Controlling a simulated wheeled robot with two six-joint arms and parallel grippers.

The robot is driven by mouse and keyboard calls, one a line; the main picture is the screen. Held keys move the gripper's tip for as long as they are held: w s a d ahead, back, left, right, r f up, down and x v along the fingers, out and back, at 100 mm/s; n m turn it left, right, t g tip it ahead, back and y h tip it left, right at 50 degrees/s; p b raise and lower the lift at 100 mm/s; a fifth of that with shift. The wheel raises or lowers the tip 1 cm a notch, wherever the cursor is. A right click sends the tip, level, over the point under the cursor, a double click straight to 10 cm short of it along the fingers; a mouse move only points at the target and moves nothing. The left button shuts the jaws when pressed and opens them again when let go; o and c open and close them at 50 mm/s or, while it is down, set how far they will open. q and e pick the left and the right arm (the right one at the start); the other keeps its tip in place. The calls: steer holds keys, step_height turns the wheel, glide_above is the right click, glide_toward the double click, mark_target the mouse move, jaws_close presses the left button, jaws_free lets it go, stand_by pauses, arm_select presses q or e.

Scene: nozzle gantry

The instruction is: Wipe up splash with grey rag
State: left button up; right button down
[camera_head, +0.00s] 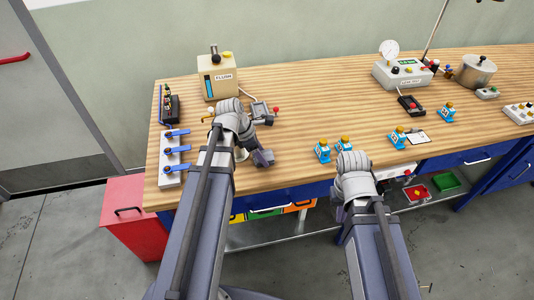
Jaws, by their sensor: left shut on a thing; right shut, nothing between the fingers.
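My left gripper (262,157) is over the left part of the wooden workbench, low near its front edge, partly behind my arm. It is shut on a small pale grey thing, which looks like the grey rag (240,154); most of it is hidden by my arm. I cannot make out a splash on the wood; it may be hidden under my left arm. My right arm reaches up to the front edge at the middle of the bench; its fingers are hidden behind my own links.
A beige FLUSH box (221,80) stands at the back left, blue-handled valves (175,152) at the left edge. A gauge box (402,73) and metal pot (476,72) are at back right. The middle back is clear.

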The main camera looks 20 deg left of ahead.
mark_target(283, 158)
arm_select(q)
steer(key=shift+s+a, duration=0.45)
steer(key=shift+a, duration=0.2)
steer(key=shift+f, duration=0.15)
steer(key=shift+d, duration=0.1)
steer(key=shift+w+d, duration=0.5)
steer(key=shift+d, duration=0.25)
steer(key=shift+w+d, duration=0.5)
steer(key=shift+d, duration=0.25)
steer(key=shift+w+d, duration=0.45)
steer(key=shift+d, duration=0.3)
steer(key=shift+w+d, duration=0.4)
steer(key=shift+d, duration=0.35)
steer(key=shift+w+d, duration=0.1)
